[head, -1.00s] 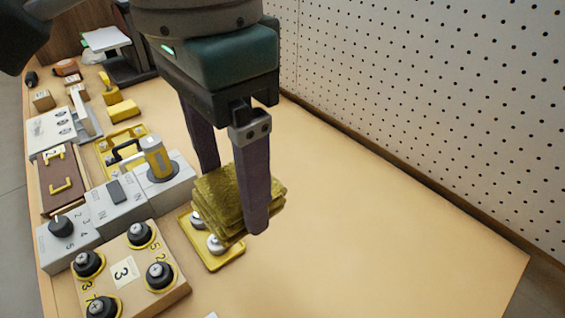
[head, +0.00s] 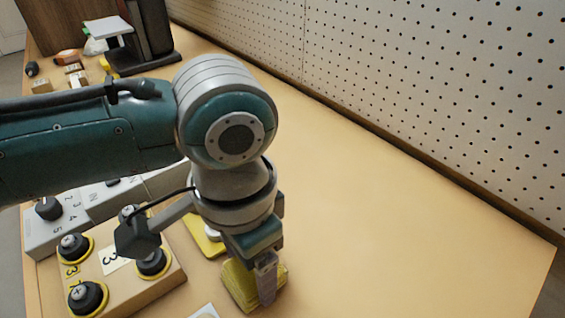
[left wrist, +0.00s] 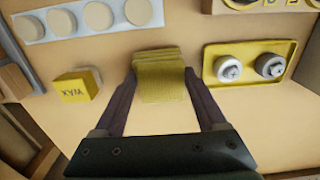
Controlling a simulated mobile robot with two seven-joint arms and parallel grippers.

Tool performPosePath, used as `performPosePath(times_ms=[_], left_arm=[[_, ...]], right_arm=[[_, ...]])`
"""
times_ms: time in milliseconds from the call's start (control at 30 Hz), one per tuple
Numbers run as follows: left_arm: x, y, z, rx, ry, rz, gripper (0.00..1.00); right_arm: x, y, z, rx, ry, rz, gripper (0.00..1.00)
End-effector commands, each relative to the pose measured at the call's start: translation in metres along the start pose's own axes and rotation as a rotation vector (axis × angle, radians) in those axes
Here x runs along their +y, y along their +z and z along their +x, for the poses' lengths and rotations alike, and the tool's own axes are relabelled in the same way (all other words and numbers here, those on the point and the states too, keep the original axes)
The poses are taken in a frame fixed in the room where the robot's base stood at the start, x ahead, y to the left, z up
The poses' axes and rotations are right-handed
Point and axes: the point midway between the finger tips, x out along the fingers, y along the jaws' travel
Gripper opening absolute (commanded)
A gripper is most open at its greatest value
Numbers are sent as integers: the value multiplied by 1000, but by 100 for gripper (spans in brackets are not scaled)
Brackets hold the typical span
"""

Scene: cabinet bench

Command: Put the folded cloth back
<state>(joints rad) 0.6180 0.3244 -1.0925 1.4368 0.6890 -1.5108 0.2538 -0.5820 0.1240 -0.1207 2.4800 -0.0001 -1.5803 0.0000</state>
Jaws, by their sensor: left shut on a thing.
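The folded cloth (head: 238,287) is a yellow-green stack of layers. My left gripper (head: 258,284) is shut on it, and one finger shows in front of it in the head view. In the left wrist view the cloth (left wrist: 160,80) sits between the two dark fingers. I cannot tell whether its underside touches the bench. The yellow tray (head: 203,246) is partly hidden behind my left arm. In the left wrist view the tray (left wrist: 218,80) holds two round metal-topped knobs and lies apart from the cloth, to its right. My right gripper is not in view.
A wooden block with several black knobs (head: 172,282) stands left of the cloth. A white strip with round discs (left wrist: 62,22) and a yellow labelled block (left wrist: 76,88) lie left of it in the wrist view. The bench (head: 380,230) to the right is clear up to the pegboard (head: 420,80).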

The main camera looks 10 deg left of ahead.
Motion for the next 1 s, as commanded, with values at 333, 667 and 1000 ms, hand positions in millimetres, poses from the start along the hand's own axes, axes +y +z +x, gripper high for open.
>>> performPosePath(times_ms=[333,667,1000], left_arm=[[0,0,5,1,0,0,22],[0,0,6,1,0,0,100],[0,-1,-5,2,0,0,100]], right_arm=[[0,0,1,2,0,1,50],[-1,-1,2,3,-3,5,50],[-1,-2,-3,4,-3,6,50]])
